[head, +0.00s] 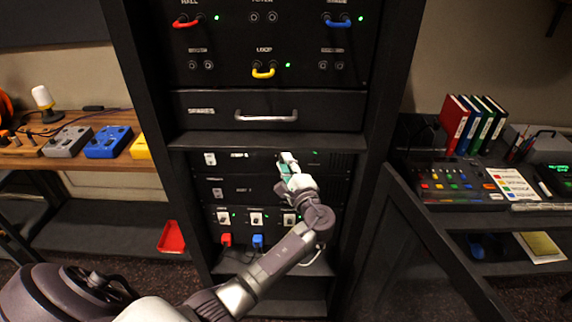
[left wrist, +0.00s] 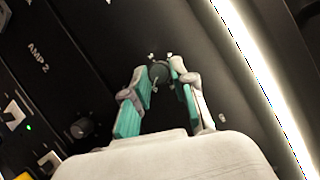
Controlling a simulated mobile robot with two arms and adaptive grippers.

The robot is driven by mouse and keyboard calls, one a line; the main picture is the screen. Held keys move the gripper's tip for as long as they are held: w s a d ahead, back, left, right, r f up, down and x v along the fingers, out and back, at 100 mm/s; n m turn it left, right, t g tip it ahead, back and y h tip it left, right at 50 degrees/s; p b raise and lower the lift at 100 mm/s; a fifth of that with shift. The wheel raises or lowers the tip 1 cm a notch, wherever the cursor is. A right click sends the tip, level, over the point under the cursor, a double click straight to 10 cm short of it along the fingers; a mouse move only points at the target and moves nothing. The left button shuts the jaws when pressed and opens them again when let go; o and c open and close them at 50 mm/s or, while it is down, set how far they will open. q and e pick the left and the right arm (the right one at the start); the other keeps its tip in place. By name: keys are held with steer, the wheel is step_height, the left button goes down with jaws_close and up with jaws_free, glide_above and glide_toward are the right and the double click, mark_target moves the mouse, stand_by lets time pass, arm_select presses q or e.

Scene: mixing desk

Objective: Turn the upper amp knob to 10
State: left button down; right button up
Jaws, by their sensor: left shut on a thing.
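The upper amp (head: 260,161) is a black rack panel below the drawer in the head view. Its small dark round knob (left wrist: 158,73) shows in the left wrist view between my left fingertips. My left gripper (left wrist: 157,75), with teal finger pads, is shut on this knob. In the head view my left gripper (head: 286,162) covers the knob. The knob's pointer and most of its scale are too small or hidden to read. The AMP 2 panel (left wrist: 40,70) lies beside it, with its own knob (left wrist: 82,128) untouched. My right gripper is not in view.
A drawer with a silver handle (head: 266,116) sits above the amps. Below are several white switches (head: 256,218) and red and blue plugs (head: 258,240). The rack's side posts flank my arm. Side desks hold pedals (head: 108,142) and a mixer (head: 455,182).

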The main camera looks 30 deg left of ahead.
arm_select(q)
steer(key=c, duration=0.9)
jaws_free()
steer(key=shift+c, duration=0.2)
steer(key=shift+d, duration=0.1)
steer(key=v, duration=1.2)
